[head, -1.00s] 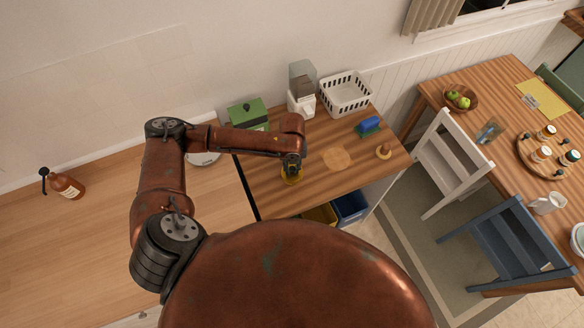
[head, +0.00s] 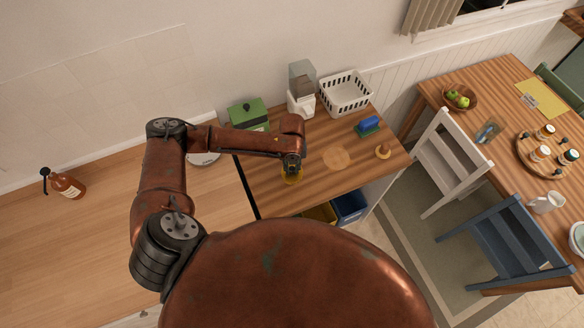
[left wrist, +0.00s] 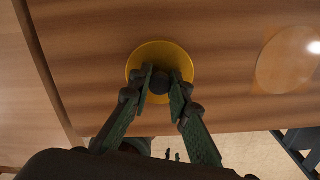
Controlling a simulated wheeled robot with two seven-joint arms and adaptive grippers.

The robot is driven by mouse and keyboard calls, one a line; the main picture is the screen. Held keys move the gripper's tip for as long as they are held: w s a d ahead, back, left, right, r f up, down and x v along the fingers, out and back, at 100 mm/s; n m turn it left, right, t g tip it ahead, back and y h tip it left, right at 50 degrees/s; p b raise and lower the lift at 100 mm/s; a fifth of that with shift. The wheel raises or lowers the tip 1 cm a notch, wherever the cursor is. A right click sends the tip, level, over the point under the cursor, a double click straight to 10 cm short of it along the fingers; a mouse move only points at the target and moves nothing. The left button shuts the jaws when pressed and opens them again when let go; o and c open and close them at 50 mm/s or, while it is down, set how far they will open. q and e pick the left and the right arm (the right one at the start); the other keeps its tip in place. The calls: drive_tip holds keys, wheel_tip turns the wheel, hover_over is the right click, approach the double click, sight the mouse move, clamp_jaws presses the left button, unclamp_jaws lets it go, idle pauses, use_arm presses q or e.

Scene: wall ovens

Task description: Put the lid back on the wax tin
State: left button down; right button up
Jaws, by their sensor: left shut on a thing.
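A round yellow piece with a dark knob, which looks like the wax tin's lid (left wrist: 135,66), shows under my left gripper (left wrist: 160,84) in the left wrist view. The fingers are shut on the dark knob (left wrist: 168,80). In the head view the yellow piece (head: 292,179) is at the wooden counter's front left part, below my left gripper (head: 292,168). I cannot tell whether the tin is under it or whether it is lifted. My right gripper is not in view.
A green box (head: 248,113), a dispenser (head: 301,95) and a white basket (head: 346,94) stand along the wall. A blue brush (head: 369,125) and a small wooden piece (head: 383,152) lie at right. A pale round patch (head: 336,157) marks the counter between.

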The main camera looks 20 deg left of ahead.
use_arm(q)
drive_tip(key=shift+p, duration=0.45)
idle(0.5)
drive_tip(key=c, duration=1.7)
unclamp_jaws()
drive_tip(key=shift+c, duration=0.2)
drive_tip(key=shift+o, duration=0.7)
drive_tip(key=o, duration=0.4)
drive_tip(key=shift+c, duration=0.2)
drive_tip(key=shift+r+p, duration=3.55)
drive_tip(key=shift+p, duration=0.2)
